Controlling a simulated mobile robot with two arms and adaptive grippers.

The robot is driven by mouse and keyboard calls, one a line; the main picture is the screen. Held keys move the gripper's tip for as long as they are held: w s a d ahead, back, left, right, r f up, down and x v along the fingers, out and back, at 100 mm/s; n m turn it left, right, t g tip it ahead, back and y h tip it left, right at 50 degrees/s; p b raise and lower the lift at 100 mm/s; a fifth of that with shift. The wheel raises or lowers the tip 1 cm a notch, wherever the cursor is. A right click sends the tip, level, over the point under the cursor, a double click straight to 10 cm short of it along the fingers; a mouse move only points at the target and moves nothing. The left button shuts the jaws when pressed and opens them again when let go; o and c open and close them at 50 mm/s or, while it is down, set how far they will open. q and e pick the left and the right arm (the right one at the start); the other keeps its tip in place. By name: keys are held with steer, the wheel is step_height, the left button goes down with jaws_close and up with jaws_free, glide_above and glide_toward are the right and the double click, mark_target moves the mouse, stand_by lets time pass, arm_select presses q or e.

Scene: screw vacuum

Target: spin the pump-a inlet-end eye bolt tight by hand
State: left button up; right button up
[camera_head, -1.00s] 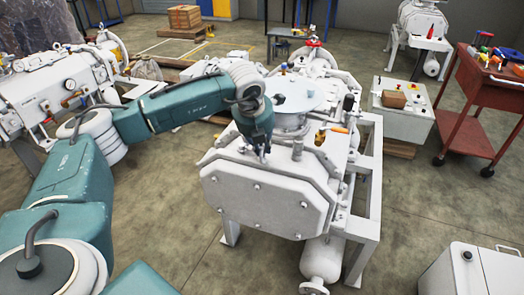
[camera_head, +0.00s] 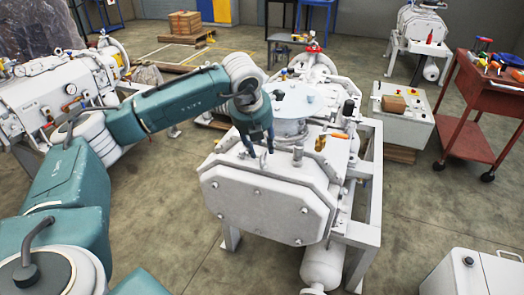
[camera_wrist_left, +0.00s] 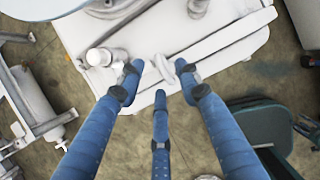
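The white pump (camera_head: 262,205) stands in the middle of the head view. A small pale eye bolt (camera_head: 264,160) stands on its top near the front end. My left gripper (camera_head: 258,147) is just above and behind it, pointing down. In the left wrist view, the eye bolt (camera_wrist_left: 162,67) shows as a narrow ring between the spread blue fingertips (camera_wrist_left: 159,82). Gaps show on both sides of it, so the gripper looks open and apart from it. The bolt's thread and seat cannot be made out. My right gripper is not in view.
A short metal post (camera_head: 298,156) stands right of the eye bolt. A brass fitting (camera_head: 320,143) and an orange-handled part (camera_head: 340,135) lie farther right. A round pale plate (camera_head: 293,100) is behind. A red tool cart (camera_head: 480,115) stands at the right.

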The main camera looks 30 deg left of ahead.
arm_select(q)
steer(key=v, duration=0.8)
steer(key=shift+s, duration=0.15)
